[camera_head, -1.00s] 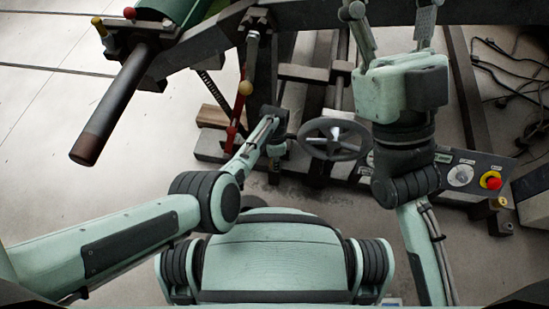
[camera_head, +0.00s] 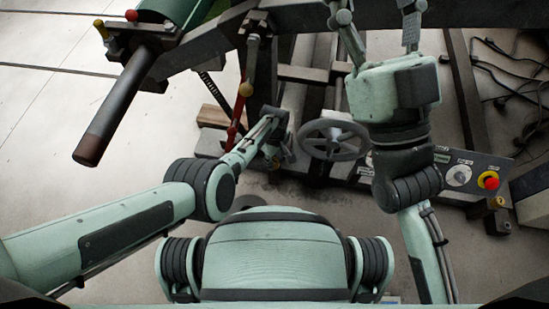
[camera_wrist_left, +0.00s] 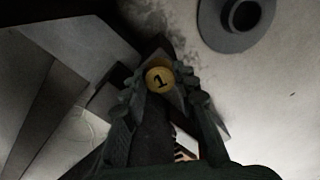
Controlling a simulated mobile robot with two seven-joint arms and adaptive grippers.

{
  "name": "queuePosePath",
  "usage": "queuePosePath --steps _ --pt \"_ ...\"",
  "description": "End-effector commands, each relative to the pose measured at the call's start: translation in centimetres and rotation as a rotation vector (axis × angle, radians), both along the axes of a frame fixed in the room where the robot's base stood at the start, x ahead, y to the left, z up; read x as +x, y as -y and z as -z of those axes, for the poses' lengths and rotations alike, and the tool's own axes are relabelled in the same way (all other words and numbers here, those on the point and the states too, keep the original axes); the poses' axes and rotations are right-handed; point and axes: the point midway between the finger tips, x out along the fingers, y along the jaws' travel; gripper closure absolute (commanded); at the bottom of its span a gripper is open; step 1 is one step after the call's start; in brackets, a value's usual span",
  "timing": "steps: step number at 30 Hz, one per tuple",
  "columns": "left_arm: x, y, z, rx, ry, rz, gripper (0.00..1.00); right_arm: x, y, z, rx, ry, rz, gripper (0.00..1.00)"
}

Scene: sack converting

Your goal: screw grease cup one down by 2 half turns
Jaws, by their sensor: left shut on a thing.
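Grease cup one is a round yellow cap (camera_wrist_left: 160,79) marked "1", in the middle of the left wrist view. My left gripper (camera_wrist_left: 163,86) is shut on it, with one dark finger on each side of the cap. In the head view my left gripper (camera_head: 275,157) points down beside the dark machine frame, left of the handwheel. The cup is mostly hidden there by my gripper. My right gripper (camera_head: 378,18) is at the top of the head view, its fingers spread apart and nothing seen between them.
A grey handwheel (camera_head: 334,155) stands just right of my left gripper. A control panel with a red stop button (camera_head: 489,181) lies at right. A dark roller bar (camera_head: 125,105) juts out at upper left.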

Motion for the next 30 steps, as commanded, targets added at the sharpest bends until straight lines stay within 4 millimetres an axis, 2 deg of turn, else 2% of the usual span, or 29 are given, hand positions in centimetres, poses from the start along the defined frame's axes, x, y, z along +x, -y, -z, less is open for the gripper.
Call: queuePosePath --steps 30 --pt "0.0 0.0 0.0 0.001 0.000 0.966 1.00 0.6 -0.5 1.2 -0.026 -0.088 -0.007 0.46"
